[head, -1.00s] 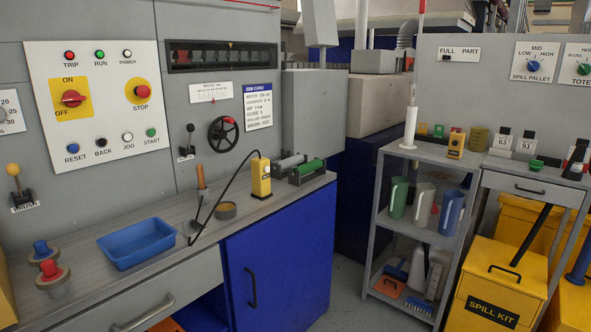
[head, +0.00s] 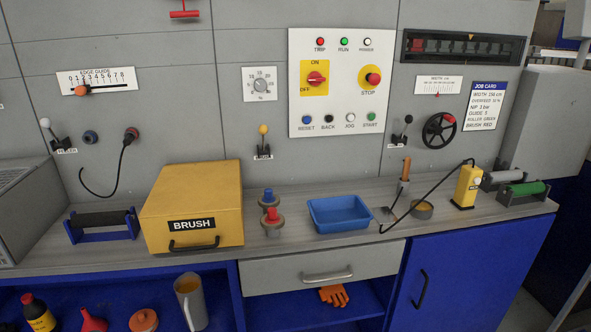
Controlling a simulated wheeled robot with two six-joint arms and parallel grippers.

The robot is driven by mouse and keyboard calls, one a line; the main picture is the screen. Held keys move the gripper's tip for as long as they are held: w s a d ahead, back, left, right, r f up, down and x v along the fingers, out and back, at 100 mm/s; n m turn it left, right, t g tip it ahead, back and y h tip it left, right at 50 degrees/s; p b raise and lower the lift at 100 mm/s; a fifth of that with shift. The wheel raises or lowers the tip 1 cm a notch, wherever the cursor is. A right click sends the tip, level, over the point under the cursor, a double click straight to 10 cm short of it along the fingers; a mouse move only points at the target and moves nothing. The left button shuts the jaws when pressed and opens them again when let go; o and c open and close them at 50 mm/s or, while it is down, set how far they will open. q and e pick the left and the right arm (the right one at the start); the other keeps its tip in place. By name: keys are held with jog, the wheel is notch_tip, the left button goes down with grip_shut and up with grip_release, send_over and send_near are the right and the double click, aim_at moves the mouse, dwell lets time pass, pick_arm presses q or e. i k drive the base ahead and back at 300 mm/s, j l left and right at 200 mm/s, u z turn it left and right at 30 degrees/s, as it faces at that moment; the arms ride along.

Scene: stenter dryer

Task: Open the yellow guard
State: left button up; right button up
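The yellow guard (head: 192,202) is a box-shaped cover on the grey counter, left of centre in the head view. It carries a black label reading BRUSH and a dark handle (head: 194,244) low on its front face. It looks closed, and what is inside is hidden. Neither of my grippers shows in the head view.
A roller on a blue stand (head: 101,226) is left of the guard. Red and blue knobbed parts (head: 272,222) and a blue tray (head: 340,228) are to its right. A drawer (head: 322,268) and an open shelf with several items lie below the counter (head: 345,247).

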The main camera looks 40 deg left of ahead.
aim_at(193, 207)
jog(key=u, duration=1.9)
